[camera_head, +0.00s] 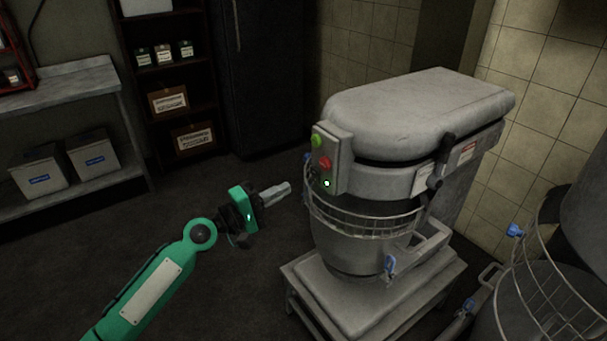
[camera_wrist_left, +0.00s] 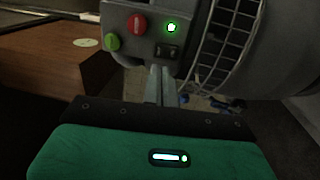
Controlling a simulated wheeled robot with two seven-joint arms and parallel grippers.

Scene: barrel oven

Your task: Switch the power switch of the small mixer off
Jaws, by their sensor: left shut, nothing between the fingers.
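The small mixer (camera_head: 415,110) is grey and stands on a low stand. Its control box (camera_head: 341,151) faces left and carries a green button (camera_head: 316,141), a red button (camera_head: 325,163) and a lit green lamp (camera_head: 326,183). In the left wrist view the box shows a small black rocker, the power switch (camera_wrist_left: 167,51), below the lit lamp (camera_wrist_left: 171,28). My left gripper (camera_head: 287,188) is shut and empty, left of the box with a gap in the head view. In the left wrist view its fingertips (camera_wrist_left: 159,69) point at the area just under the switch. My right gripper is out of view.
A wire guard (camera_head: 365,223) rings the bowl below the box. A second, larger machine with a wire guard (camera_head: 545,290) stands at the lower right. A shelf with boxes (camera_head: 75,185) is at the left. The floor around my left arm is clear.

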